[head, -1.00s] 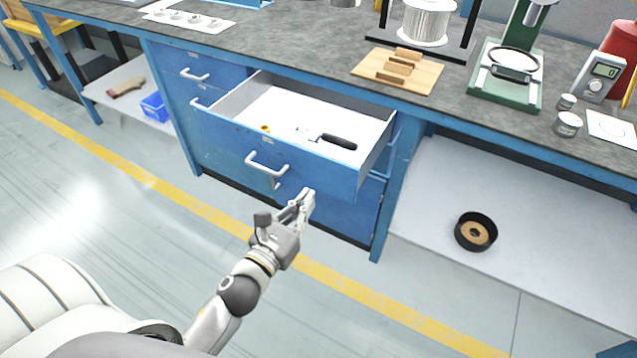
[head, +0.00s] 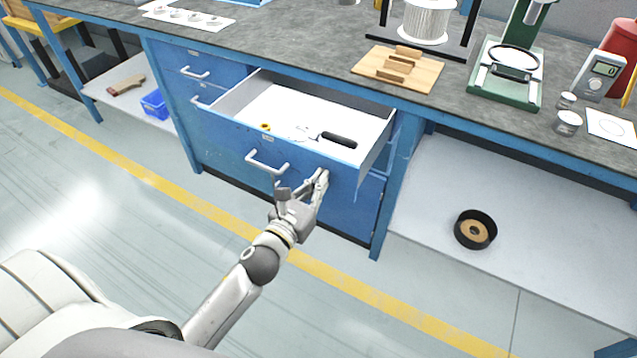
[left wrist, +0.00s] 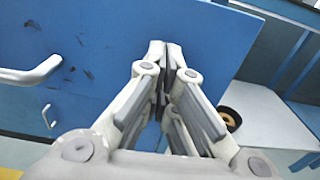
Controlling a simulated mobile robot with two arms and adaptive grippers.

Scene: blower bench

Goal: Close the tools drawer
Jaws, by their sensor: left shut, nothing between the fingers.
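The tools drawer (head: 300,148) is blue with a white inside and stands pulled out from the bench cabinet. It holds a black-handled tool (head: 337,140) and a small yellow item (head: 265,127). Its pale bar handle (head: 266,163) is on the front, left of my left gripper (head: 321,178). That gripper is shut and empty, with its fingertips at the right part of the drawer front. In the left wrist view the fingertips (left wrist: 168,50) point at the blue front (left wrist: 110,45), and the handle (left wrist: 30,73) is at the left. I cannot tell whether they touch it. My right gripper is out of view.
Other closed drawers (head: 200,65) are at the left of the cabinet. A lower shelf (head: 440,185) at right holds a black round container (head: 475,229). The bench top (head: 300,40) carries a wooden rack (head: 398,69) and a green stand (head: 505,75). The floor in front is clear.

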